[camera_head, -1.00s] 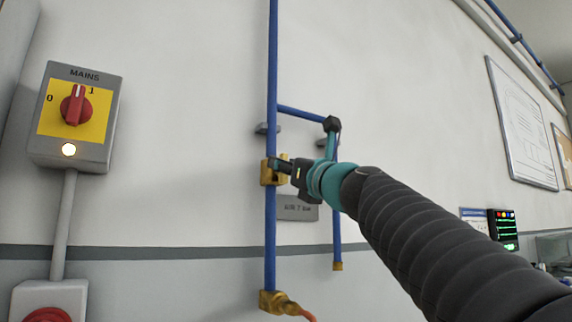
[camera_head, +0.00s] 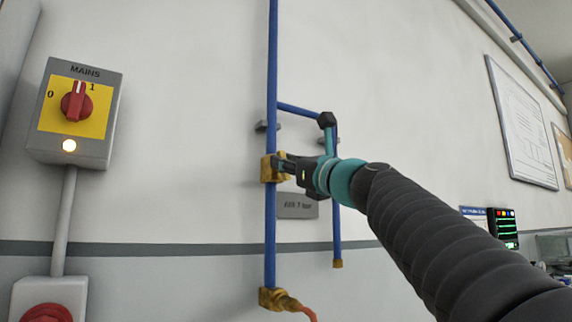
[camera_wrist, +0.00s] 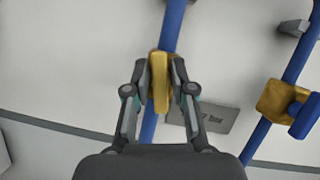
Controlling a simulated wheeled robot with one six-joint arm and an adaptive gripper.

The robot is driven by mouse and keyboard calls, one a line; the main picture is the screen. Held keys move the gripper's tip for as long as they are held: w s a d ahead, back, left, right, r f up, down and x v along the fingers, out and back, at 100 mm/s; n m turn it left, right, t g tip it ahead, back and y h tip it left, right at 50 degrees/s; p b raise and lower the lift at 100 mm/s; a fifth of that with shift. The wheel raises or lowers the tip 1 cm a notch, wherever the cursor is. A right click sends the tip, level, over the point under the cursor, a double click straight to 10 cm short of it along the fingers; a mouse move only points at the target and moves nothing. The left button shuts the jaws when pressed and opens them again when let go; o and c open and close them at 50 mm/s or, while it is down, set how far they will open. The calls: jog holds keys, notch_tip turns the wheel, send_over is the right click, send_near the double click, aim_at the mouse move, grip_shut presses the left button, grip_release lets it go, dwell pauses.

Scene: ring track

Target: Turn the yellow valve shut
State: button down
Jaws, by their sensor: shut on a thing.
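The yellow valve (camera_head: 267,170) sits on a blue vertical pipe (camera_head: 270,225) on the wall. In the wrist view its yellow handle (camera_wrist: 161,98) lies between my two fingers and points roughly down the picture, at a small angle to the pipe (camera_wrist: 171,28) behind it. My gripper (camera_head: 284,165) reaches the valve from the right. In the wrist view my gripper (camera_wrist: 160,78) has one finger on each side of the handle and is shut on it. My fingers hide part of the valve in the head view.
A second blue pipe (camera_head: 337,235) runs down close to the right, behind my wrist. A grey label plate (camera_head: 297,206) is below the valve. A brass fitting with an orange hose (camera_head: 275,299) is lower. A mains switch box (camera_head: 75,113) hangs left.

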jog(key=shift+a+f+n+g+y+p, duration=0.1)
jog(key=shift+n+g+p, duration=0.8)
jog(key=shift+n, duration=2.15)
jog(key=shift+f+n+g+y+p, duration=0.15)
jog(key=shift+n+g, duration=1.4)
jog(key=shift+n, duration=1.45)
jog(key=shift+a+f+n+g+y+p, duration=0.1)
jog(key=shift+n+g+p, duration=0.8)
jog(key=shift+n, duration=2.15)
jog(key=shift+g+b, duration=0.35)
jog(key=c, duration=1.1)
grip_release()
jog(key=shift+c, duration=0.2)
jog(key=shift+s, duration=0.1)
jog(key=shift+d+r, duration=0.1)
